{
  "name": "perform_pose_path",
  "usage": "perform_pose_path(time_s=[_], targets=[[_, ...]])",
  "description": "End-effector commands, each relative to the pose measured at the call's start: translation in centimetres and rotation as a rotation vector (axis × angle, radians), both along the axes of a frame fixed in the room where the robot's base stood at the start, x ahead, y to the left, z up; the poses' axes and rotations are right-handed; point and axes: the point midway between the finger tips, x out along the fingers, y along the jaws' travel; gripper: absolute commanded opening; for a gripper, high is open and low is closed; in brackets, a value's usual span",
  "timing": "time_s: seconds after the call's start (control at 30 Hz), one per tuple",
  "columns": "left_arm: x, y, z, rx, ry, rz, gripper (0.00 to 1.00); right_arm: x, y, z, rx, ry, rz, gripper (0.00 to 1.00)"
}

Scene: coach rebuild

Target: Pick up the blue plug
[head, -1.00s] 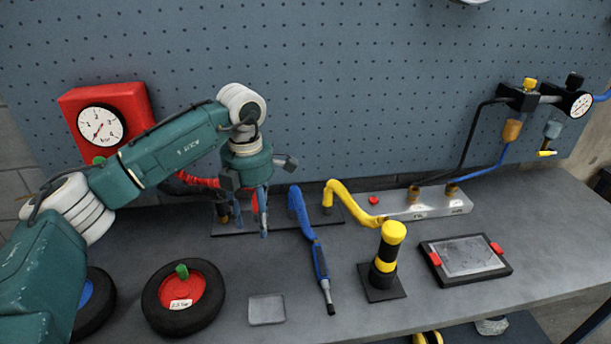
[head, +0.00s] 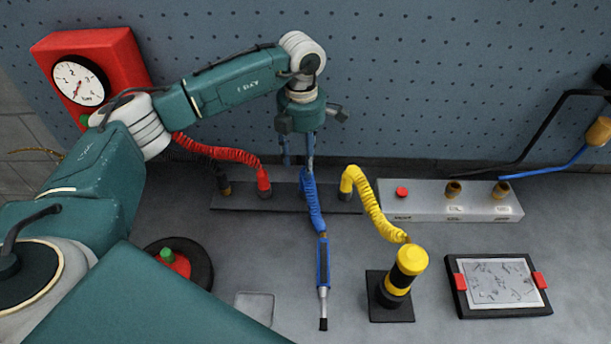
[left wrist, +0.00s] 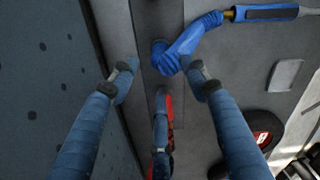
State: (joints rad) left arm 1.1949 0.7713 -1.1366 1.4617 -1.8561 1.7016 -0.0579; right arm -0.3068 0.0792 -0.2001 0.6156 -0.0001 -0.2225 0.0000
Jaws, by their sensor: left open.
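The blue plug (head: 303,183) stands in a dark strip (head: 230,200) on the bench, with a blue coiled hose (head: 316,215) running forward to a blue tool. My left gripper (head: 298,162) is open, fingers pointing down, just above and behind the plug, partly hiding its top. In the left wrist view, the blue plug (left wrist: 162,55) lies near the open fingertips (left wrist: 160,80), towards the top between the outer two; contact cannot be told. A red plug (head: 264,182) stands left of it in the same strip. My right gripper is not in view.
A yellow hose (head: 372,205) rises right of the blue plug and leads to a yellow-black tool (head: 405,270). A grey socket block (head: 450,205) and a framed tablet (head: 497,285) lie further right. A pegboard wall (head: 420,90) stands close behind.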

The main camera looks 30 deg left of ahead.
Motion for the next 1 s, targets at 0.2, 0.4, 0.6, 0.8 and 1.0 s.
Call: perform_pose_path(time_s=[0.2, 0.4, 0.6, 0.8, 1.0], targets=[[-0.1, -0.3, -1.5, 0.0, 0.004, -0.001, 0.46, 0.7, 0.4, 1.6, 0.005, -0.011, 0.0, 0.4], [-0.2, -0.7, -4.6, 0.0, 0.004, -0.001, 0.46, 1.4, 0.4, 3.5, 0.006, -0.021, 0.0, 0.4], [-0.1, -0.6, -5.9, 0.0, 0.0, -0.001, 0.46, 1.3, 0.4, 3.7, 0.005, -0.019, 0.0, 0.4], [-0.1, -0.6, -6.0, -0.001, -0.001, -0.001, 0.38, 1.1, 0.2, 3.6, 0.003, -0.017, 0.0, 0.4], [-0.1, -0.6, -5.9, -0.001, -0.001, -0.001, 0.0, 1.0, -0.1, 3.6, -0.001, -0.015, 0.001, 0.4]])
